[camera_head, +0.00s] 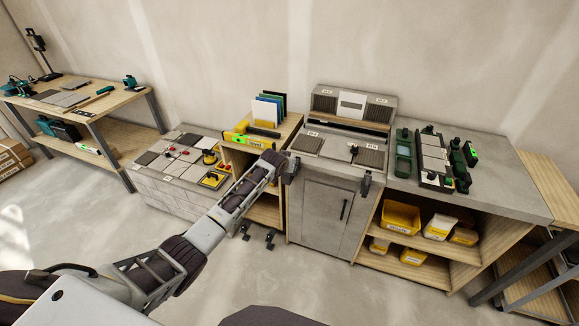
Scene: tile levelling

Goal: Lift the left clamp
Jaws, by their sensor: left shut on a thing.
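My left arm reaches in from the lower left to the front left corner of the grey bench top. My left gripper (282,164) is shut on the left clamp (293,167), a small dark clamp at the bench's front edge. The gripper hides part of it, and I cannot tell whether it still touches the edge. A similar right clamp (365,184) hangs on the same front edge, further right. My right gripper is not in view.
Tiles (367,155) lie on the bench top behind the clamps. A grey cabinet door (322,215) is below. A low tiled block (165,198) stands left, and a counter with tools (505,185) right. Yellow bins (400,217) sit on shelves below it.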

